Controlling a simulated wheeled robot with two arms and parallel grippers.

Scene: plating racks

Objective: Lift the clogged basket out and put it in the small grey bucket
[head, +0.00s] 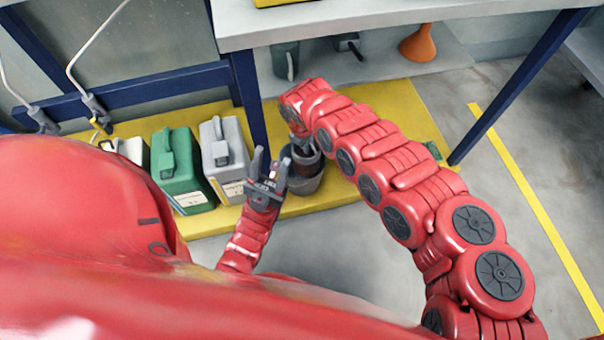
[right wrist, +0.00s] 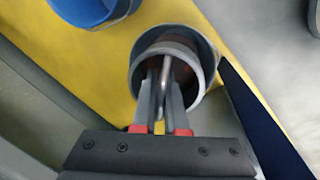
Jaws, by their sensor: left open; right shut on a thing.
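The small grey bucket (head: 306,184) stands on the yellow platform below the bench. A dark reddish-brown basket (head: 305,162) is at its mouth in the head view. In the right wrist view the basket (right wrist: 178,46) sits inside the rim of the bucket (right wrist: 209,58). My right gripper (head: 297,137) is above the bucket, shut on the basket's metal handle (right wrist: 165,85); its fingers (right wrist: 161,100) point down into the opening. Whether the basket touches the bucket's bottom is hidden. My left gripper (head: 271,163) is open and empty, just left of the bucket.
A green jug (head: 180,170) and a grey jug (head: 222,155) stand left of the bucket on the yellow platform (head: 330,195). A blue bench leg (head: 249,100) rises close behind the bucket. An orange funnel (head: 418,44) is on the shelf behind. Floor at the front is clear.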

